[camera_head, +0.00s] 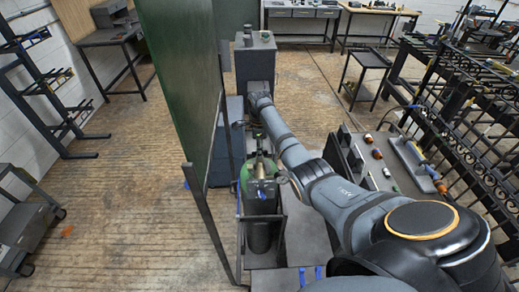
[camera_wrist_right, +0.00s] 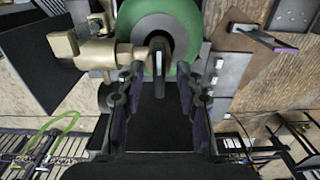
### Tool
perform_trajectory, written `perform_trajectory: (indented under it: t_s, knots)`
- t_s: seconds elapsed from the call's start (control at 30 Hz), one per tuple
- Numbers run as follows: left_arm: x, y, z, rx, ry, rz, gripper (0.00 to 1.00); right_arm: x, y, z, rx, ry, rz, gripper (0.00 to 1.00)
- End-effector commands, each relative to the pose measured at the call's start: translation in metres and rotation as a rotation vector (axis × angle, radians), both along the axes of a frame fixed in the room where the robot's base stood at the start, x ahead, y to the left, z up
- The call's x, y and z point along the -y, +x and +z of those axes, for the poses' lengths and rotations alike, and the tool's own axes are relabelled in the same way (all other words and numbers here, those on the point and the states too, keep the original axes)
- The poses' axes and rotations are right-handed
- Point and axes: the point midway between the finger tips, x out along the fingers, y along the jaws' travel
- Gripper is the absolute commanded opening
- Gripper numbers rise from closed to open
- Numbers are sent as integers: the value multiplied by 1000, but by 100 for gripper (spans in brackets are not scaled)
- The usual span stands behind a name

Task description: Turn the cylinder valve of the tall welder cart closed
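The cylinder (camera_head: 259,184) with a green top and dark lower body stands upright in the dark cart frame (camera_head: 240,238), right of the green panel. Its brass valve (camera_head: 261,168) is on top. In the right wrist view, the green cylinder shoulder (camera_wrist_right: 186,22) lies behind the brass fitting (camera_wrist_right: 92,50) and a dark valve handle (camera_wrist_right: 160,50). My right gripper (camera_wrist_right: 160,82) is open, with its fingers to either side below the handle. No finger clearly touches it. My right arm reaches over from the lower right; its gripper is hard to make out in the head view. My left gripper is not shown.
A large green panel (camera_head: 180,70) stands close left of the cart. A grey cabinet (camera_head: 255,62) is behind it. A table with tools (camera_head: 375,170) and a dark metal rack (camera_head: 465,120) are at right. Wooden floor (camera_head: 110,190) is open at left.

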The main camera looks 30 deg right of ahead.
Motion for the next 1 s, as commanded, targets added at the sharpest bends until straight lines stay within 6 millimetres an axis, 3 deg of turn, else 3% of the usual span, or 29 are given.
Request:
perform_trajectory:
  t_s: [0.17, 0.27, 0.5, 0.7, 1.0]
  knots:
    - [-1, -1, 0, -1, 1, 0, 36, 0, 0, 1, -1, 1, 1, 35]
    - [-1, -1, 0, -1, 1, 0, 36, 0, 0, 13, 0, 0, 1, 35]
    - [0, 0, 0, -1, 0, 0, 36, 0, 1, 71, 4, 0, 2, 35]
    - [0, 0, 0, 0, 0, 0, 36, 0, 0, 108, 1, 0, 1, 35]
    - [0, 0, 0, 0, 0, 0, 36, 0, 0, 120, -1, 0, 0, 35]
